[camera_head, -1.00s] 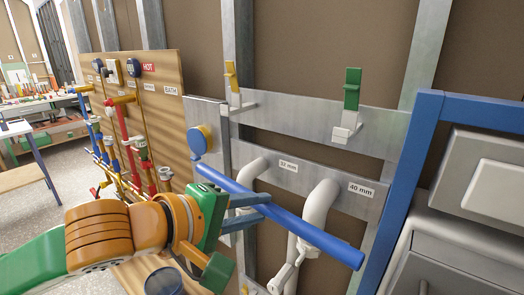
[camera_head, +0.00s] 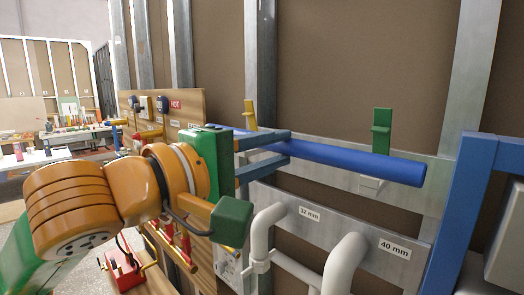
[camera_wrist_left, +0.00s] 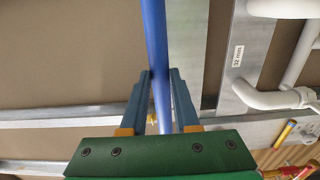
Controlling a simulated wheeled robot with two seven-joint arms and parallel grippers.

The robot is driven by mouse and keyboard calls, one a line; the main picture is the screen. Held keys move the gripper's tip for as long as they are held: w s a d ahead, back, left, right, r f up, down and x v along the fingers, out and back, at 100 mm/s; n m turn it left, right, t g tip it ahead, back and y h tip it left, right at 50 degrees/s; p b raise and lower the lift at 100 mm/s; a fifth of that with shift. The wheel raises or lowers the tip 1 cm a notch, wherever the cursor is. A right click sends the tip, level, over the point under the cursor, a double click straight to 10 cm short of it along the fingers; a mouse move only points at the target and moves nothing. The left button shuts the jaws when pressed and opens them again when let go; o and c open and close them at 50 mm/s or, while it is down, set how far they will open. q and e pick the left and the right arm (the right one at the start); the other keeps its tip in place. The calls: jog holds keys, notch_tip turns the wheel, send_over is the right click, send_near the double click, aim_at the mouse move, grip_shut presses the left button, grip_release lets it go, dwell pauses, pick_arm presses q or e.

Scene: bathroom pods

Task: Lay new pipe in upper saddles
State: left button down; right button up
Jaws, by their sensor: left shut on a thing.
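A long blue pipe (camera_head: 345,158) is held roughly level in front of the upper metal rail (camera_head: 430,205). My left gripper (camera_head: 288,148) is shut on it left of its middle; the wrist view shows the pipe (camera_wrist_left: 155,35) between the two blue fingers (camera_wrist_left: 158,75). A saddle with a yellow latch (camera_head: 250,114) stands on the rail at the left.
Below is a lower rail with a 32 mm label (camera_head: 310,213), a 40 mm label (camera_head: 394,248) and white bent pipes (camera_head: 345,262). A blue frame (camera_head: 468,205) stands close on the right. A wooden board with valves (camera_head: 188,104) is at the left.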

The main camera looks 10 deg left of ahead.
pick_arm(q)
jog(key=w+d, duration=0.1)
jog(key=w+d+f, duration=0.1)
jog(key=w, duration=0.1)
jog(key=w+d, duration=0.1)
jog(key=shift+w+f, duration=0.15)
jog(key=shift+f, duration=0.15)
jog(key=shift+f+b, duration=0.4)
jog(key=shift+b, duration=0.4)
jog(key=c, duration=0.6)
grip_release()
